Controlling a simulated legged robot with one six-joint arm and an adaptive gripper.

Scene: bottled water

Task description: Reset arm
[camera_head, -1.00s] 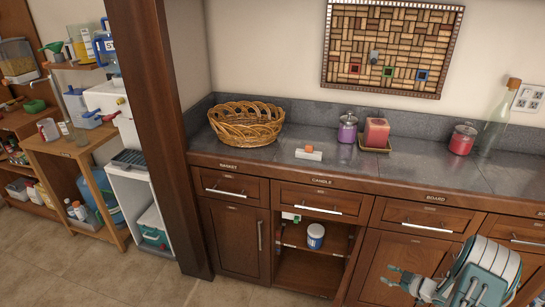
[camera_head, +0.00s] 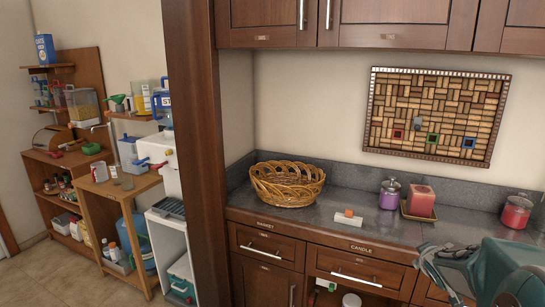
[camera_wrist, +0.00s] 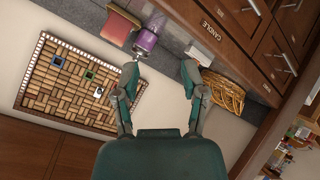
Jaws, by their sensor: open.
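My teal gripper (camera_wrist: 159,72) shows in the wrist view with its two fingers spread and nothing between them. In the head view my gripper (camera_head: 440,277) is at the lower right edge, in front of the drawers and below the countertop, partly cut off by the frame. It appears clear of the cabinet, though the exact gap is hard to tell. The wrist view is tilted and shows the counter items beyond the fingers.
On the countertop (camera_head: 335,202) stand a wicker basket (camera_head: 287,184), a purple jar (camera_head: 389,195), a red candle (camera_head: 420,201) and a red jar (camera_head: 516,212). A cork board (camera_head: 436,115) hangs above. A wooden post (camera_head: 197,150) and shelves (camera_head: 60,165) are left. Upper cabinets (camera_head: 400,22) overhang.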

